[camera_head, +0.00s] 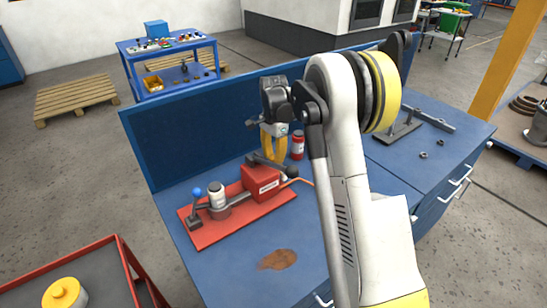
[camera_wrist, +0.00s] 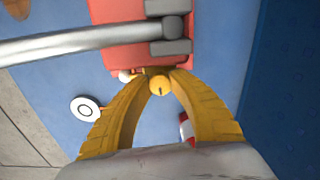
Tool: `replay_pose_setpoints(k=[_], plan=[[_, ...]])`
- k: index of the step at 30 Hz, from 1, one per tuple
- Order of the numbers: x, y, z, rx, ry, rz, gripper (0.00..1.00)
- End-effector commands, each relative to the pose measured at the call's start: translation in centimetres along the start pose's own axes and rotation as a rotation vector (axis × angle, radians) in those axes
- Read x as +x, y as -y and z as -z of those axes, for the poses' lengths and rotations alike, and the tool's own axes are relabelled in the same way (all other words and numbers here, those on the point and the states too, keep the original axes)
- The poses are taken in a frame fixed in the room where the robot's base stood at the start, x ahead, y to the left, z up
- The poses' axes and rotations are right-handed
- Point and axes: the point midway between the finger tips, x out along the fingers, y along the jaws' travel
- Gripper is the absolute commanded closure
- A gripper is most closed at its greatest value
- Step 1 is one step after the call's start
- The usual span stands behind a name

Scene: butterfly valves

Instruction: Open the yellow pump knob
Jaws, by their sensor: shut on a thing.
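The red pump (camera_head: 262,180) sits on a red base plate (camera_head: 250,214) on the blue workbench; part of it also shows in the wrist view (camera_wrist: 120,15). The small round yellow knob (camera_wrist: 160,87) is at the pump's edge in the wrist view, between my fingertips. In the head view I cannot make out the knob behind my gripper. My gripper (camera_head: 272,151) points down at the back of the pump. Its two yellow fingers are closed in around the knob, one on each side, in the wrist view (camera_wrist: 160,77).
A red and white can (camera_head: 297,145) stands close beside my gripper. A grey bar (camera_wrist: 70,40) crosses the pump in the wrist view. The bench's blue back panel (camera_head: 190,140) rises behind.

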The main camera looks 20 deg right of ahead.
Motion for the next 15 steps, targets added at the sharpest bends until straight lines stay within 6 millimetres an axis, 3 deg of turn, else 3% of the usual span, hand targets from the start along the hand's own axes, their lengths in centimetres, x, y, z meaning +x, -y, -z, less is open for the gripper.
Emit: replay_pose_setpoints(k=[6, 7, 9, 15], plan=[[-0.02, 0.01, 0.01, 0.0, 0.0, 0.0, 1.0], [-0.02, 0.01, 0.01, 0.0, 0.0, 0.0, 0.7], [-0.02, 0.01, 0.01, 0.0, 0.0, 0.0, 0.51], [-0.01, 0.0, 0.01, 0.0, 0.0, 0.0, 0.51]])
